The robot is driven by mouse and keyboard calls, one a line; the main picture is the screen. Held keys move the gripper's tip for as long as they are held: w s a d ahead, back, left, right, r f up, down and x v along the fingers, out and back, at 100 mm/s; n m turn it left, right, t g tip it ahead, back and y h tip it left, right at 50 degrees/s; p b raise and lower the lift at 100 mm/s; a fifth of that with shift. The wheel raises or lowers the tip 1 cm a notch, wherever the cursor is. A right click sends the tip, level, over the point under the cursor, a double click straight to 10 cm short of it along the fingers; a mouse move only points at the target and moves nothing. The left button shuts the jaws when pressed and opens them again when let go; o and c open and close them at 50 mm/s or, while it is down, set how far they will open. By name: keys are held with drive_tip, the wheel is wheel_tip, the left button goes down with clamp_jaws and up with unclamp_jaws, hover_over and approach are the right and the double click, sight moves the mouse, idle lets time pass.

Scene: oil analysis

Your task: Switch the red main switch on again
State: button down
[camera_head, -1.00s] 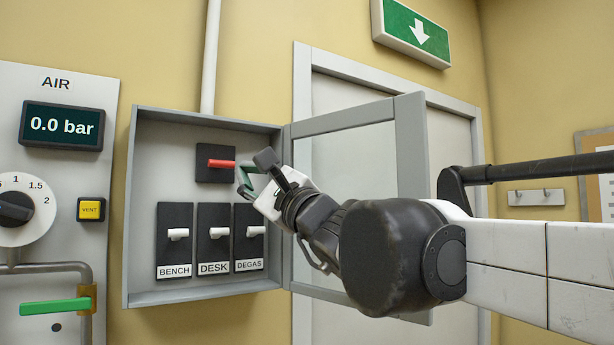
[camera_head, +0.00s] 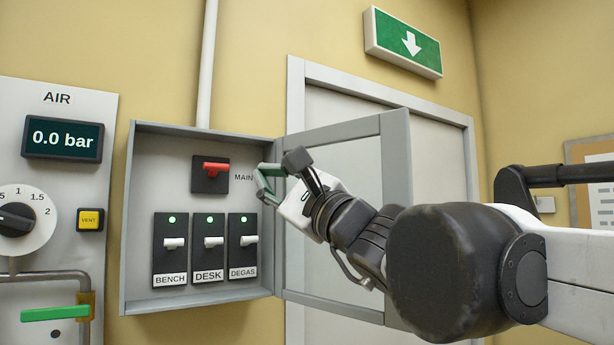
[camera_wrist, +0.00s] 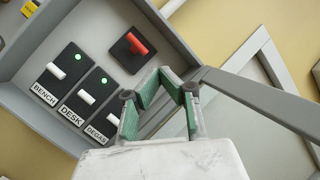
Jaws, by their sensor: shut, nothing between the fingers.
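The red main switch (camera_head: 215,168) sits on a black plate in the upper part of the grey switch box, with the word MAIN to its right. Its red lever also shows in the wrist view (camera_wrist: 137,43). Green lamps are lit above the BENCH (camera_head: 173,243), DESK (camera_head: 212,241) and DEGAS (camera_head: 248,240) switches below it. My gripper (camera_head: 262,182) is shut and empty. It is to the right of the main switch, apart from it, near the right edge of the box. In the wrist view the fingertips (camera_wrist: 177,80) meet below and right of the red lever.
The box's glazed door (camera_head: 345,128) stands open to the right, close behind my gripper and arm. An air panel (camera_head: 75,178) with a dial, a yellow VENT button and a green handle is at the left. Its display reads 0.0 bar.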

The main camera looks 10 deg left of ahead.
drive_tip(key=shift+s+d, duration=0.8)
drive_tip(key=shift+d, duration=0.2)
drive_tip(key=s+d+f+n+g+h+b, duration=0.2)
drive_tip(key=d+f+n+b, duration=0.15)
drive_tip(key=f, duration=0.85)
drive_tip(key=s+d+f+n+g+h+b, duration=0.2)
drive_tip(key=f+n, duration=0.2)
drive_tip(key=f, duration=0.9)
drive_tip(key=s+d+f+n+g+h+b, duration=0.2)
drive_tip(key=d+f+n+h+b, duration=0.1)
drive_tip(key=f, duration=0.9)
drive_tip(key=s+d+f+n+h+b, duration=0.1)
drive_tip(key=s+d+f+h+b, duration=0.1)
drive_tip(key=d+f, duration=0.5)
drive_tip(key=s+d+f+n+h+b, duration=0.1)
drive_tip(key=s+d+f+h+b, duration=0.1)
drive_tip(key=d+f+h, duration=0.3)
drive_tip(key=s+d+f+n+g+h+b, duration=0.1)
drive_tip(key=s+d+f+h+b, duration=0.1)
drive_tip(key=d+f, duration=0.8)
wheel_tip(320, 180, down, 7)
drive_tip(key=shift+s+d+f+h+b, duration=0.15)
drive_tip(key=shift+s+d+h+b, duration=0.25)
drive_tip(key=shift+s+h, duration=0.5)
drive_tip(key=shift+w, duration=0.2)
